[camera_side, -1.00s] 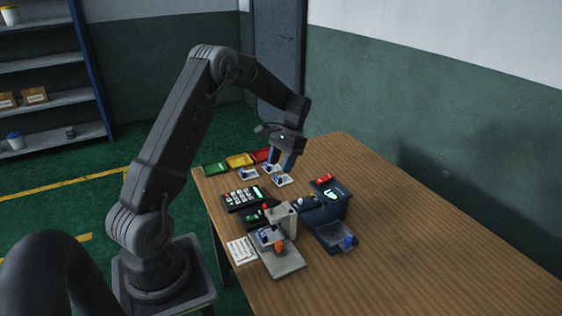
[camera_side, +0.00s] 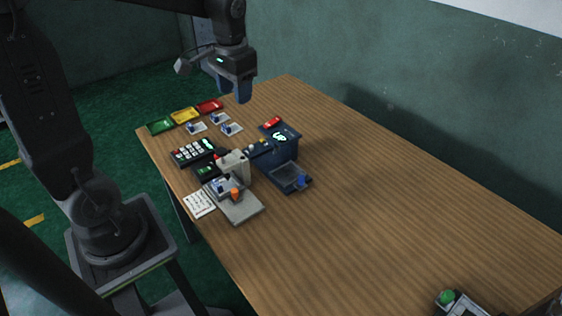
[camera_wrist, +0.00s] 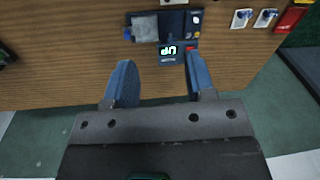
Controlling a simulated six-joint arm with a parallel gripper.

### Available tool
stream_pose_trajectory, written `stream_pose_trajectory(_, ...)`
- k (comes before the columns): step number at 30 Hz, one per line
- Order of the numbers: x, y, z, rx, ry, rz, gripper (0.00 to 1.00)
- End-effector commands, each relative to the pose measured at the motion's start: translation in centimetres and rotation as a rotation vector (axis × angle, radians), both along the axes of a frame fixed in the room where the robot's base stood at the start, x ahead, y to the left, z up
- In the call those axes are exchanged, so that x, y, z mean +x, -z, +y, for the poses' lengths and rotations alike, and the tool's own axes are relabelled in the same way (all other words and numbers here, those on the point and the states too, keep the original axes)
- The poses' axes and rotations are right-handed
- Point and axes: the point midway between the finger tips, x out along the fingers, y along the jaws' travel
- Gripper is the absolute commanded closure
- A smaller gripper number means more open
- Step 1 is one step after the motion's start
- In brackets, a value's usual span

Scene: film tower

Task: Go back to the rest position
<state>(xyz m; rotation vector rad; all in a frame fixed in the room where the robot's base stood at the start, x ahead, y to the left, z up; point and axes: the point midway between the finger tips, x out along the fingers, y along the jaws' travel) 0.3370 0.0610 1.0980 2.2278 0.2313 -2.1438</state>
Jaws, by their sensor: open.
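My gripper (camera_side: 232,90) hangs in the air above the table, beyond and above the dark blue device in the side view. In the wrist view my gripper (camera_wrist: 160,85) has its two blue fingers spread wide apart with nothing between them. The dark blue device (camera_side: 281,143) with a lit display stands on the wooden table (camera_side: 370,200).
Green (camera_side: 160,127), yellow (camera_side: 184,116) and red (camera_side: 210,106) trays line the far left edge. Several small white plates with blue parts, a keypad (camera_side: 194,151), a grey stand (camera_side: 236,168) and a paper (camera_side: 199,204) are nearby. The table's right part is mostly clear.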

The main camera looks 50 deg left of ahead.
Motion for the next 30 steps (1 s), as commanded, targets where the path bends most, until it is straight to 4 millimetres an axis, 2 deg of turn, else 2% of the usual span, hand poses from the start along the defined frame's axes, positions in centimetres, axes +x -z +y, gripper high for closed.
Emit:
stream_pose_trajectory(1, -1.4, -1.1, -1.7, 0.006, 0.02, -0.05, 0.5)
stream_pose_trajectory(6, -5.7, -2.8, -5.9, 0.006, 0.071, -0.201, 0.5)
stream_pose_trajectory(12, -10.5, -3.1, -9.4, -0.017, 0.123, -0.356, 0.5)
stream_pose_trajectory(15, -12.1, -2.8, -10.3, -0.029, 0.139, -0.409, 0.5)
stream_pose_trajectory(21, -13.3, -2.4, -11.0, -0.043, 0.152, -0.453, 0.5)
stream_pose_trajectory(30, -13.3, -2.4, -11.0, -0.042, 0.151, -0.453, 0.5)
